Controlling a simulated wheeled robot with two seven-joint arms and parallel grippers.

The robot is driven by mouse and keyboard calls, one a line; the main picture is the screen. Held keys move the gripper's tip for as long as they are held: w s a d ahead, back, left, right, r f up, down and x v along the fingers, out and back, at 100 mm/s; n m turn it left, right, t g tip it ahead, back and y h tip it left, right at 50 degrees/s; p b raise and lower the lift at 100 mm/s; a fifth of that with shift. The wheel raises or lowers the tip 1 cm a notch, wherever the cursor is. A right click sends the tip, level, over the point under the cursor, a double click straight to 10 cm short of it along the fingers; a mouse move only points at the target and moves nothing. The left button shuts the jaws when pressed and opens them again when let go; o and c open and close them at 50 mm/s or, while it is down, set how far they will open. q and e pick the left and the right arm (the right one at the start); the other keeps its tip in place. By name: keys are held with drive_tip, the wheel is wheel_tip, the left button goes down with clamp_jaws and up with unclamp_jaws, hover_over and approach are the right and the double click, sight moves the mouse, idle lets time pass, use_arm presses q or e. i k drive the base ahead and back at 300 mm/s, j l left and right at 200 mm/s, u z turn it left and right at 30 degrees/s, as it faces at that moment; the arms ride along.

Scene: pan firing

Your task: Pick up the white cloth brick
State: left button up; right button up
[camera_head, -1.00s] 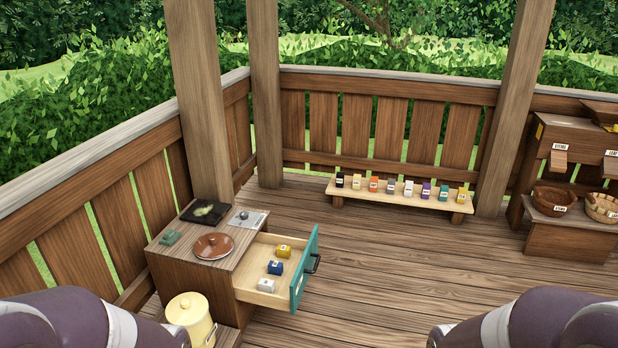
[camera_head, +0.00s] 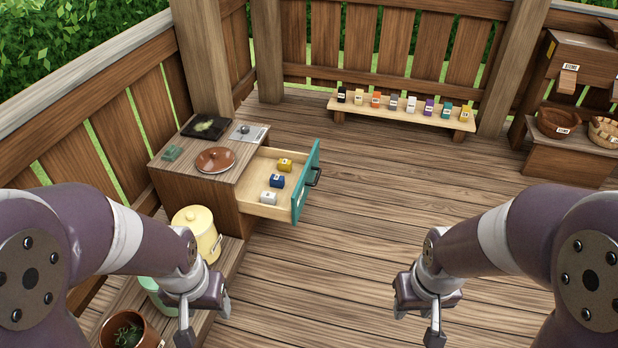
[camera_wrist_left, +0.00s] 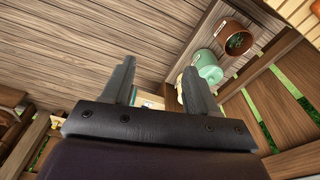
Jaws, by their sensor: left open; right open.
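The white cloth brick (camera_head: 268,198) lies in the open drawer (camera_head: 252,209), nearest the front of the picture. A blue brick (camera_head: 277,181) and a yellow brick (camera_head: 285,165) lie behind it in the same drawer. My left gripper (camera_head: 205,325) hangs below and left of the drawer in the head view, apart from the bricks. In the left wrist view my left gripper (camera_wrist_left: 158,88) has its two fingers spread with nothing held. My right gripper (camera_head: 435,325) hangs over the deck at the right, open and empty.
A yellow pot (camera_head: 196,232), a green pot (camera_head: 160,295) and a plant pot (camera_head: 130,330) stand near my left arm. Deck is clear at centre.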

sight(269, 198)
drive_tip(key=i+l+u, duration=0.45)
drive_tip(key=i+l, duration=0.45)
drive_tip(key=i, duration=0.6)
drive_tip(key=i+l+u, duration=0.4)
drive_tip(key=i+l, duration=0.95)
